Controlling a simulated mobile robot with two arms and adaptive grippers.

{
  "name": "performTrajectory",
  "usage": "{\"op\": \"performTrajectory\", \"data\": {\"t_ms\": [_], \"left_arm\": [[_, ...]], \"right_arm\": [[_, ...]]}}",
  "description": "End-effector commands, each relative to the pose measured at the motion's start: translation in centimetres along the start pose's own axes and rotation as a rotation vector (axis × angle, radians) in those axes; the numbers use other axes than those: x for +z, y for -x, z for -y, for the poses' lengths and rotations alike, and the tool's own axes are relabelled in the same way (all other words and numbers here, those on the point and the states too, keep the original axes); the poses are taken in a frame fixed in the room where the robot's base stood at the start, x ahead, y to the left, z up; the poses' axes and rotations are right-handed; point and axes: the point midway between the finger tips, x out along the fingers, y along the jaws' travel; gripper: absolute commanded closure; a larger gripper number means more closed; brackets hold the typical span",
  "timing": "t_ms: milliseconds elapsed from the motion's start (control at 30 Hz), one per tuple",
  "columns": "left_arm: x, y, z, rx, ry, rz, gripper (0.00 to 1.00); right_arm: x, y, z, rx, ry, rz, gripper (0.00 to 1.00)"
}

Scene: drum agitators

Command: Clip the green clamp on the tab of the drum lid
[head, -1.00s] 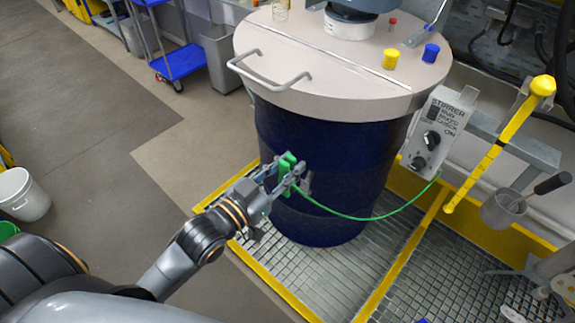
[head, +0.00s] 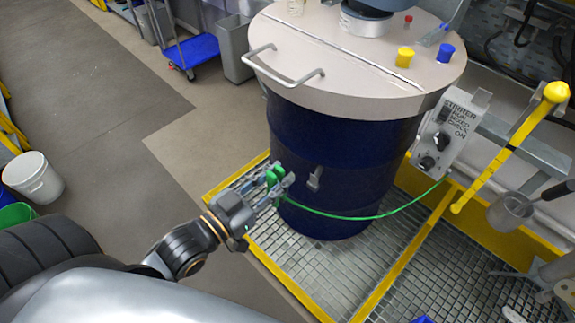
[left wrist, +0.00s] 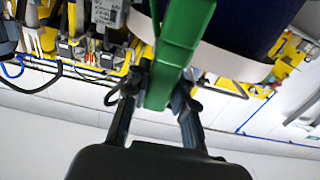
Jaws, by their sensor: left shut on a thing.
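The blue drum (head: 345,190) stands under a pale lid (head: 330,50) with a bar handle at its front left. A small grey metal tab (head: 315,178) sticks out from the drum's side below the lid. My left gripper (head: 278,182) is shut on the green clamp (head: 272,176), to the left of that tab and apart from it in the picture. The clamp fills the top middle of the left wrist view (left wrist: 180,45), between both fingers; its jaw end is out of frame. My right gripper is not in view.
A green cable (head: 350,217) runs from the clamp across the drum's front towards the grey stirrer switch box (head: 445,130). A yellow bar (head: 505,150) stands at right. The drum stands on a yellow-edged grating (head: 300,250). Open floor lies at left, with a white bucket (head: 33,178).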

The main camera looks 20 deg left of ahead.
Motion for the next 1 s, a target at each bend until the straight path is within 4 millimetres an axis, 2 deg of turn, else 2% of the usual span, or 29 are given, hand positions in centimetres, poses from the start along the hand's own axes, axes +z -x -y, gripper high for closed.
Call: {"op": "performTrajectory", "data": {"t_ms": [300, 500, 833, 1000], "left_arm": [[-0.2, 3.9, 0.0, 0.001, 0.001, 0.002, 1.00], [-0.1, 5.5, 0.0, 0.000, 0.000, -0.001, 1.00], [-0.1, 5.7, 0.0, -0.002, 0.000, -0.003, 1.00], [0.7, 5.1, -0.2, -0.064, 0.001, -0.011, 1.00]], "right_arm": [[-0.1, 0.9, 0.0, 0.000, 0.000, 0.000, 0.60], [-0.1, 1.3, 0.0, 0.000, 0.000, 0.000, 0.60], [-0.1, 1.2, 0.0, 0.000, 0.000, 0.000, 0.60], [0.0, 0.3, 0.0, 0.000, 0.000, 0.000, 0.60]]}}
